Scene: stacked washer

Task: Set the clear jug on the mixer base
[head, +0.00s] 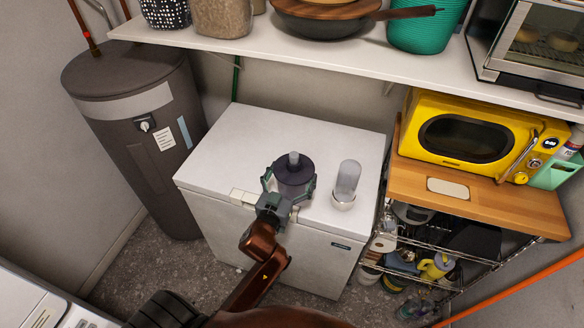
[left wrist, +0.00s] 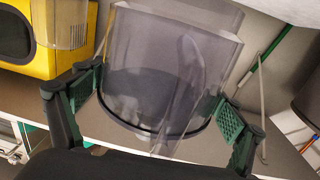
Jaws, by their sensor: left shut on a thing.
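The clear jug (head: 295,178) is a smoky see-through cylinder with a grey stub in its middle, over the front part of the white freezer top. My left gripper (head: 290,190) is shut around its sides. In the left wrist view the jug (left wrist: 165,75) stands between the green finger pads of my left gripper (left wrist: 158,112), with a dark ring low on it and an upright handle-like strip. I cannot tell whether the jug touches the surface below. I cannot make out the mixer base for certain; jug and gripper hide what lies beneath. My right gripper is out of view.
A clear cup on a round white base (head: 344,198) stands close right of the jug. The white freezer (head: 240,140) has free room behind and left. A shelf (head: 300,60) hangs above the back. A yellow microwave (head: 425,140) stands right, a grey tank (head: 140,130) left.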

